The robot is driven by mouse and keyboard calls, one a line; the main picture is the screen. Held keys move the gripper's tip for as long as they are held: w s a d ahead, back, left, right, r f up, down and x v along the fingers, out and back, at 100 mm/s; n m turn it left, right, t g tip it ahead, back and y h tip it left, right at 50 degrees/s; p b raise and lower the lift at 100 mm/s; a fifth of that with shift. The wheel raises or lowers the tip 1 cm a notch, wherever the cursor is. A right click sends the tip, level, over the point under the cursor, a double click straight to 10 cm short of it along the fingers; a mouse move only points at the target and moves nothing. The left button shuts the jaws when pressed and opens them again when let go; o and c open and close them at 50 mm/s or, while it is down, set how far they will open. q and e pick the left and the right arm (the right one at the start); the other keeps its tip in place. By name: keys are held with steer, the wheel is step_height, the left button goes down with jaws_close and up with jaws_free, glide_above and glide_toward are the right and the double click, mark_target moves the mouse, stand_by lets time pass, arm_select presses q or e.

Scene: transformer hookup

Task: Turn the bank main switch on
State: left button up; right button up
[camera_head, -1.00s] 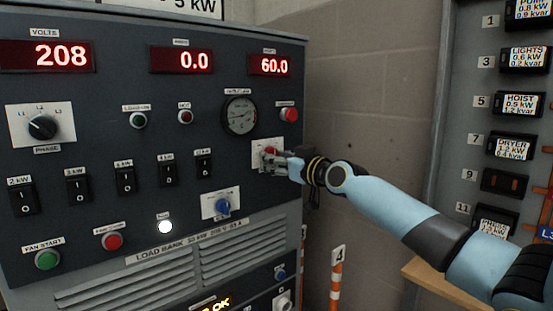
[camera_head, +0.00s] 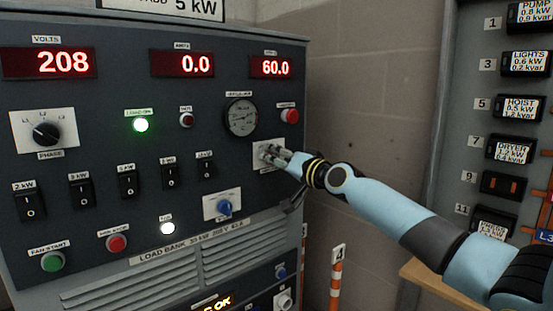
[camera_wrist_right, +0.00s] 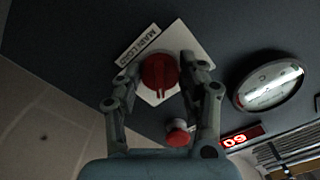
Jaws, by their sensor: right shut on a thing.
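The bank main switch is a red rotary knob (camera_wrist_right: 159,72) on a white square plate (camera_head: 265,149), labelled MAIN LOAD in the right wrist view. My right gripper (camera_head: 273,154) comes in from the right and is shut on the knob; its fingers (camera_wrist_right: 160,75) lie on either side of it. In the head view the fingers mostly hide the knob. The green load-on lamp (camera_head: 141,125) on the load bank panel (camera_head: 90,150) is lit. My left gripper is not in view.
Close to the switch are a round gauge (camera_head: 241,117) and a red button (camera_head: 290,116). A blue knob (camera_head: 224,207) sits below on its own plate. Several black rocker switches line the panel. A breaker panel (camera_head: 460,100) stands at the right, and an orange-and-white post (camera_head: 337,280) below.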

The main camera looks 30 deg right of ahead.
steer(key=shift+f+m, duration=0.15)
steer(key=shift+m, duration=0.35)
steer(key=o, duration=1.2)
steer(key=shift+c, duration=0.2)
steer(key=s, duration=0.7)
steer(key=shift+s+d, duration=0.3)
